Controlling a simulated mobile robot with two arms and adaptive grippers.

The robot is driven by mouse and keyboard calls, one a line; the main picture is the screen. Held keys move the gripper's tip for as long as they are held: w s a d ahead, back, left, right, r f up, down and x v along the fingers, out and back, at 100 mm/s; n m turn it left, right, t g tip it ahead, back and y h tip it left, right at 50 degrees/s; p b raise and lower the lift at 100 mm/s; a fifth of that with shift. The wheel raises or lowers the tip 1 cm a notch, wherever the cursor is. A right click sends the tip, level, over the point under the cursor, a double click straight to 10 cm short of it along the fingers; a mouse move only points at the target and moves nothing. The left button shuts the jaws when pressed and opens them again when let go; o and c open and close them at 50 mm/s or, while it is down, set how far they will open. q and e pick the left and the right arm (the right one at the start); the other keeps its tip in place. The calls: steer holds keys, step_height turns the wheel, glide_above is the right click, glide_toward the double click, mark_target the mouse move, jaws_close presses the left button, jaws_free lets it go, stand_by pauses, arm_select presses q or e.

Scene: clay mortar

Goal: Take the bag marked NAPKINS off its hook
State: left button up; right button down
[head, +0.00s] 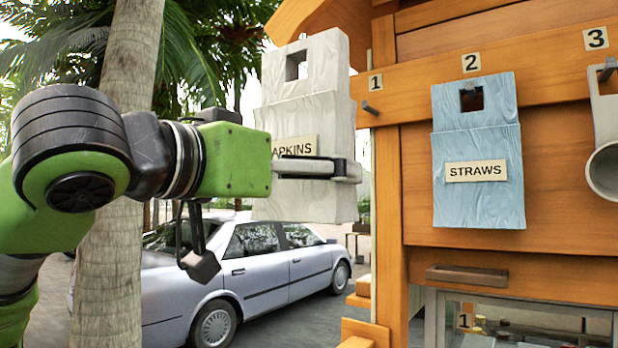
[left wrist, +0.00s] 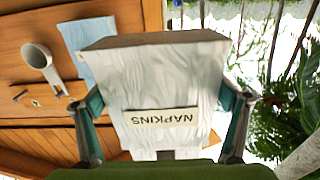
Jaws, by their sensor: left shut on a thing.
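The white bag marked NAPKINS (head: 308,105) hangs upright in the air to the left of the wooden stall. Its square hole is clear of the bare peg (head: 370,108) under the number 1. My left gripper (head: 343,170) is shut on the bag around its middle, and a finger covers part of the label. In the left wrist view the bag (left wrist: 163,85) sits between the two fingers, with its label upside down. My right gripper is not in view.
A blue bag marked STRAWS (head: 478,150) hangs on hook 2. The stall's wooden rail (head: 420,92) is close to the right of the NAPKINS bag. A palm trunk (head: 118,170) and a parked car (head: 265,265) stand behind.

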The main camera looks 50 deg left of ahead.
arm_select(q)
steer(key=v, duration=0.6)
steer(key=shift+s+b, duration=0.2)
steer(key=shift+b, duration=0.2)
stand_by(0.4)
steer(key=v, duration=0.5)
steer(key=shift+r+b, duration=0.1)
steer(key=shift+b, duration=0.2)
steer(key=shift+w, duration=0.1)
stand_by(0.4)
